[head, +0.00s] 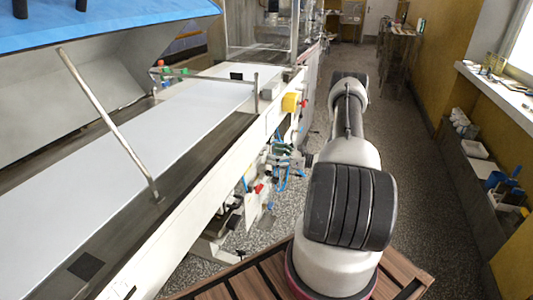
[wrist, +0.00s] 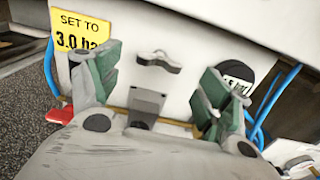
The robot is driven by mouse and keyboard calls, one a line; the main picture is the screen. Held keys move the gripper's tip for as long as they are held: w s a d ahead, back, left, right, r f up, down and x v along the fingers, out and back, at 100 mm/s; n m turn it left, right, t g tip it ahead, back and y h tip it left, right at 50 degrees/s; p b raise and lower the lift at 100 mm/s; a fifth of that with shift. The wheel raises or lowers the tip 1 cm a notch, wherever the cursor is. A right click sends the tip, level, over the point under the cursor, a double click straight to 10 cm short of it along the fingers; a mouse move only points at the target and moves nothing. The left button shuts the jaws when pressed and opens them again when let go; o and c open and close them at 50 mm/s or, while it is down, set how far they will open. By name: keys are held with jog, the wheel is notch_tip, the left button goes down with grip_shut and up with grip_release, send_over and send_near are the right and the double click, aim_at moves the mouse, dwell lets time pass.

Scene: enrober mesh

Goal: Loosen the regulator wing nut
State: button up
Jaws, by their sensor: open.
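The grey wing nut (wrist: 160,62), a small two-winged piece, sits on a pale panel (wrist: 180,25) in the wrist view. My gripper (wrist: 158,78) is open, with one green-padded finger on each side of the wing nut. Gaps show between the wing nut and both fingers, and nothing is held. A yellow label (wrist: 76,32) reading "SET TO 3.0 ba" is partly covered by the left finger. A dark round gauge (wrist: 238,74) is partly hidden behind the right finger. In the head view the wing nut is too small to make out.
A grey block (wrist: 147,104) sits below the wing nut, between the fingers. Blue hoses (wrist: 276,96) run at the right, and a red part (wrist: 60,115) is at the lower left. In the head view, the long conveyor (head: 205,195) stands left of my arm, and the aisle floor (head: 398,150) is clear.

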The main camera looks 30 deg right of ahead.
aim_at(265, 151)
jog(key=shift+x, duration=2)
jog(key=c, duration=1)
jog(key=shift+n, duration=0.3)
jog(key=shift+s+a+f+n, duration=0.1)
jog(key=shift+n, duration=4.2)
jog(key=shift+s+n, duration=0.1)
jog(key=shift+n, duration=4.2)
